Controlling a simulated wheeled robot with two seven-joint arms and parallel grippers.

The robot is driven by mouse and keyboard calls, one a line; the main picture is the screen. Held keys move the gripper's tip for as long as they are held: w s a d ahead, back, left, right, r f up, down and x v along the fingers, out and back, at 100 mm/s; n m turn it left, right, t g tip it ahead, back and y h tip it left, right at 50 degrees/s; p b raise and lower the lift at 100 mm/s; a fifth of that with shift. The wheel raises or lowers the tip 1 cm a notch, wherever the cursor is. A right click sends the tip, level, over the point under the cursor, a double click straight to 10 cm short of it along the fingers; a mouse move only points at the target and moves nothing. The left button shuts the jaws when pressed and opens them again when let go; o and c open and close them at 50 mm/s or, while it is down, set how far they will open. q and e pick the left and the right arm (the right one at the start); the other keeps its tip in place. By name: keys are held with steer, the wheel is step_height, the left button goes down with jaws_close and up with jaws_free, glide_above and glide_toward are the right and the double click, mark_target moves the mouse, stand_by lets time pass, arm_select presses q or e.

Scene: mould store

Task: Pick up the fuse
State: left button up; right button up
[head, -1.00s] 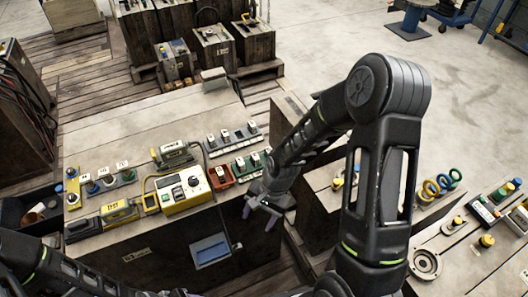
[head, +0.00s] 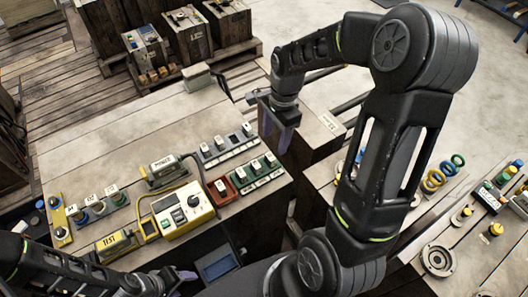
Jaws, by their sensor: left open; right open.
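I cannot tell for sure which item is the fuse. Small dark blocks with white labels sit in a grey strip (head: 229,150) and a green strip (head: 262,178) on the wooden bench (head: 110,150). A small red tray (head: 220,192) lies beside the green strip. My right gripper (head: 278,138) is open and empty, with its fingers pointing down near the bench's right end, beyond the strips. My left gripper (head: 178,281) is low at the bottom of the view, open, in front of the bench and apart from the items on it.
A yellow-framed meter (head: 182,210) and a yellow TEST unit (head: 117,243) stand on the bench. A labelled POWER block (head: 163,168) is behind them. A yellow strip with knobs (head: 59,222) is at left. Coloured rings (head: 433,180) lie on the right bench.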

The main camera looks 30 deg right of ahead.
mark_target(270, 156)
steer(key=shift+s+a+f, duration=0.1)
steer(key=shift+a+f, duration=0.1)
steer(key=shift+f, duration=1.05)
steer(key=shift+f, duration=0.1)
steer(key=shift+a+f+p, duration=0.1)
steer(key=shift+f+p, duration=0.2)
steer(key=f, duration=0.3)
steer(key=f+p, duration=0.1)
steer(key=shift+w+a+f, duration=0.2)
steer(key=shift+a, duration=0.1)
steer(key=shift+c, duration=0.5)
jaws_close()
